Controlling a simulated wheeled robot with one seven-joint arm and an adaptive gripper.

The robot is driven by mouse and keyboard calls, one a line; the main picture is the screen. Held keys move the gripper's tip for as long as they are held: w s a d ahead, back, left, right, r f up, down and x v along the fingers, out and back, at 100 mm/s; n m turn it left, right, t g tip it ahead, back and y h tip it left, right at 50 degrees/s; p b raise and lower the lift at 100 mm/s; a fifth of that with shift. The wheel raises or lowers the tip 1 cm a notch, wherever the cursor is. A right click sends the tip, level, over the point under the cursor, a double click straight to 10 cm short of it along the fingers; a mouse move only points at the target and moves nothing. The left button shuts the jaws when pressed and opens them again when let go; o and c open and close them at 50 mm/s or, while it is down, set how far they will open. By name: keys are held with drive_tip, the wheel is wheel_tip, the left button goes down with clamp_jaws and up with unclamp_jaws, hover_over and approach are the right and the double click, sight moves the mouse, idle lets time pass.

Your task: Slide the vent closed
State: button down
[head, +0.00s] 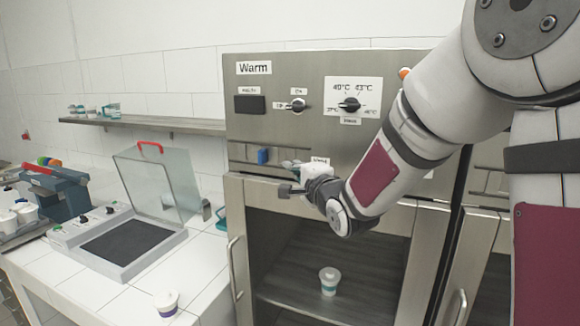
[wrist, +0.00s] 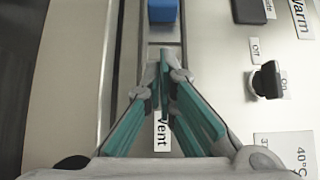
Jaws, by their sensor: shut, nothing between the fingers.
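The vent's blue slider knob (head: 263,156) sits on a horizontal rail on the front of the steel warming cabinet, under the dark display. In the wrist view the blue knob (wrist: 162,11) is at the top edge, partly cut off. My gripper (head: 286,177) is in front of the rail, to the right of the knob. In the wrist view my gripper (wrist: 163,62) has its fingertips together, empty, in line with the rail and a short gap from the knob. The "Vent" label (wrist: 162,133) shows between the fingers; the rail is partly hidden behind them.
Above the rail are a small switch (head: 298,105) and a temperature dial (head: 349,104). Below, the cabinet's compartment is open, with a cup (head: 329,281) inside. A white counter (head: 115,293) with a clear-lidded device (head: 130,244) stands to the left.

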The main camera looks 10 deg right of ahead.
drive_tip(key=s, duration=0.3)
drive_tip(key=s+d, duration=0.1)
drive_tip(key=s, duration=0.1)
drive_tip(key=shift+s, duration=0.3)
drive_tip(key=s+f+n+g+h, duration=0.1)
drive_tip(key=s+n+g, duration=0.5)
drive_tip(key=s, duration=1)
drive_tip(key=s+f+n+g+h, duration=0.1)
drive_tip(key=s+f+n+g, duration=0.3)
drive_tip(key=s+n, duration=0.6)
drive_tip(key=s+d+g, duration=0.1)
drive_tip(key=s+g, duration=0.1)
drive_tip(key=s, duration=0.4)
drive_tip(key=shift+s+h, duration=0.15)
drive_tip(key=shift+h, duration=0.25)
